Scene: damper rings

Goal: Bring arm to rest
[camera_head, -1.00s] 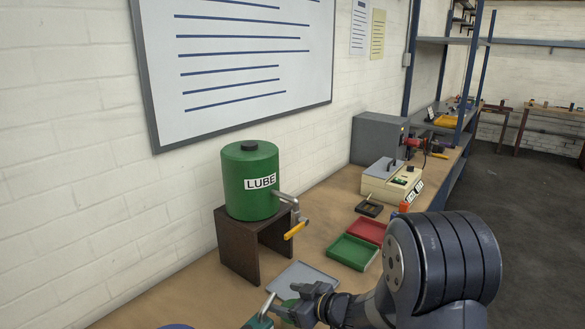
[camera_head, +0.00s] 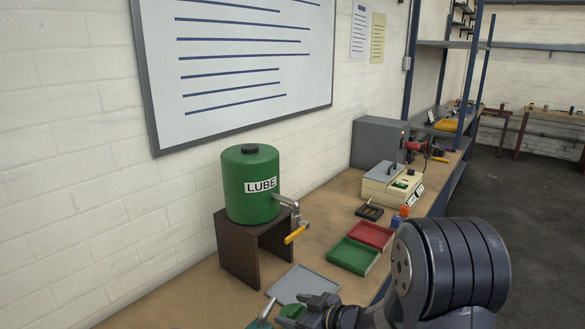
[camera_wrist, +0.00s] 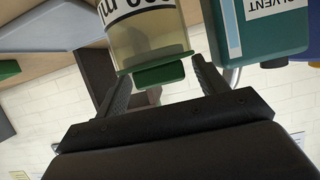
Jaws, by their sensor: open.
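My gripper (camera_wrist: 163,88) is open, its two fingers spread apart in the wrist view. A clear bottle with yellowish content and a green cap (camera_wrist: 160,75) shows beyond and between the fingers; neither finger visibly presses on it. In the head view my gripper (camera_head: 318,304) is low at the bottom edge, partly cut off, with a green cap (camera_head: 292,313) just left of it. My dark arm covers the lower right of that view.
A teal solvent container (camera_wrist: 268,32) stands beside the bottle in the wrist view. On the bench are a green LUBE tank (camera_head: 248,205) on a brown stand (camera_head: 230,250), a grey tray (camera_head: 303,284), a green tray (camera_head: 352,257) and a red tray (camera_head: 370,235).

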